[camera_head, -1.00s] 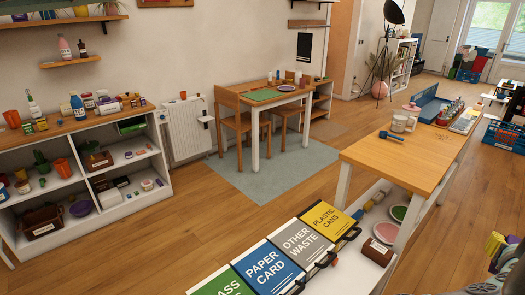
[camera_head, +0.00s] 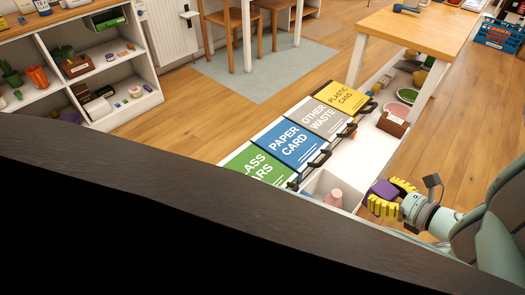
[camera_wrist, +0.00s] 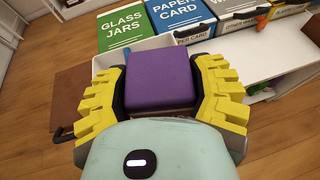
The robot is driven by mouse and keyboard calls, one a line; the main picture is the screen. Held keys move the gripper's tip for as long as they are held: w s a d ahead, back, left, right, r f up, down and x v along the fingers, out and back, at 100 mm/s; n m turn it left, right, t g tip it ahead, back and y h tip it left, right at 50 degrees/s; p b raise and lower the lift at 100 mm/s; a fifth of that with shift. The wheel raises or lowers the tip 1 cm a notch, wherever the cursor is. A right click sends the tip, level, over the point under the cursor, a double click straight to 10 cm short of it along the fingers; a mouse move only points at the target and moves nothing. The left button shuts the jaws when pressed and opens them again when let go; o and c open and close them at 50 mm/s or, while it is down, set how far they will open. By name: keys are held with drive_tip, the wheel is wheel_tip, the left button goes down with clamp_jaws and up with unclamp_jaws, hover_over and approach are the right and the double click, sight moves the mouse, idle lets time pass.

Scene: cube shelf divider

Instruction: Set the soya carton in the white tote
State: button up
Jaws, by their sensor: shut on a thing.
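My gripper (camera_head: 384,196) is at the lower right of the head view, with yellow ribbed fingers closed on a purple box-shaped carton (camera_head: 383,187), which I take as the soya carton. In the wrist view the carton's purple top (camera_wrist: 153,78) sits between both fingers; its label is not readable. A white open container (camera_head: 318,183), seemingly the white tote, is just left of the gripper in the head view, with a pink bottle (camera_head: 334,197) in it. In the wrist view its white rim (camera_wrist: 103,62) shows beyond the carton. The carton is held near the container's edge.
Bins with green, blue (camera_head: 284,147), grey and yellow (camera_head: 344,92) lids stand behind the container. A wooden table (camera_head: 420,28) is at the upper right. A large dark surface blocks the lower left.

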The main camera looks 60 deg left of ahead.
drive_tip(key=s+f+n+g+b, duration=0.2)
drive_tip(key=s+f+g, duration=0.1)
drive_tip(key=s, duration=0.1)
drive_tip(key=a+f+b, duration=0.2)
drive_tip(key=a, duration=0.5)
drive_tip(key=w+a+f+b, duration=0.1)
drive_tip(key=a+f+b, duration=0.2)
drive_tip(key=a, duration=0.5)
drive_tip(key=shift+b, duration=0.3)
drive_tip(key=shift+w+a+f, duration=0.1)
drive_tip(key=shift+w+f, duration=0.05)
drive_tip(key=shift+f+b, duration=0.45)
drive_tip(key=shift+f, duration=0.05)
drive_tip(key=o, duration=1.3)
drive_tip(key=p+v, duration=0.1)
drive_tip(key=v, duration=0.5)
drive_tip(key=r+p+v, duration=0.1)
drive_tip(key=v, duration=0.5)
drive_tip(key=shift+r, duration=0.25)
